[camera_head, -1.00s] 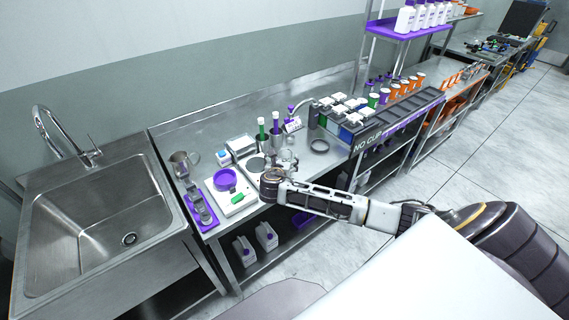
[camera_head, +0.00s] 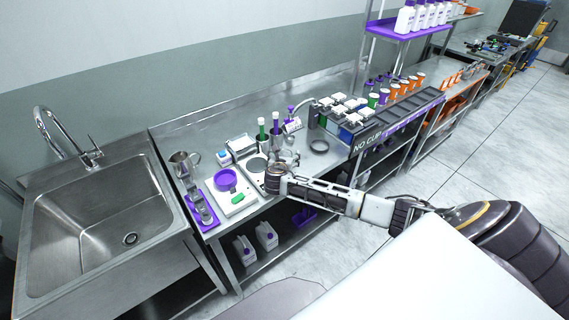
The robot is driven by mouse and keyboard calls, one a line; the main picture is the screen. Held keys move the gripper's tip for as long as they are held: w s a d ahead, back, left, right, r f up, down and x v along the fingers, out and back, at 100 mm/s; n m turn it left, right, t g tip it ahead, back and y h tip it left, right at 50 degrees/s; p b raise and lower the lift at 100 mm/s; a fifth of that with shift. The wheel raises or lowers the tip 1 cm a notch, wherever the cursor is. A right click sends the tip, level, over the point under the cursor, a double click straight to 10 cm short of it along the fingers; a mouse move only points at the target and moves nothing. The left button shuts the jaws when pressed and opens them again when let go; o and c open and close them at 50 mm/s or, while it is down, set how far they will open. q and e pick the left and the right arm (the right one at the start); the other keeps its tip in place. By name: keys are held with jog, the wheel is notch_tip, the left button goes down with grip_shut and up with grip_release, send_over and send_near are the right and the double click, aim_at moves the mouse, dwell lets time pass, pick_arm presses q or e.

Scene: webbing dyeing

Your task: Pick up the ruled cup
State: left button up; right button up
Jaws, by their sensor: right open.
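My right gripper (camera_head: 287,158) is open above the front of the steel bench, pointing away from me. Its fingers are small and partly hidden by my wrist. They are close to the round dark plate of a balance (camera_head: 257,166); I cannot tell whether they touch anything. I cannot make out ruled marks on any cup for certain. A steel cup with a handle (camera_head: 181,166) stands upright at the bench's left end, well apart from the gripper. Any clear cup by the fingers is too small to tell from them. My left gripper is not in view.
A purple dish (camera_head: 225,179) sits on a white device left of my wrist. Tubes (camera_head: 275,122) stand behind the gripper, and a dark ring (camera_head: 319,147) lies to its right. A sink (camera_head: 100,220) is at left. White-lidded jars (camera_head: 340,108) stand at right.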

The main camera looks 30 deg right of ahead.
dwell(0.4)
jog(key=c, duration=1.2)
jog(key=shift+r, duration=0.3)
jog(key=shift+r, duration=4.65)
jog(key=shift+r, duration=0.1)
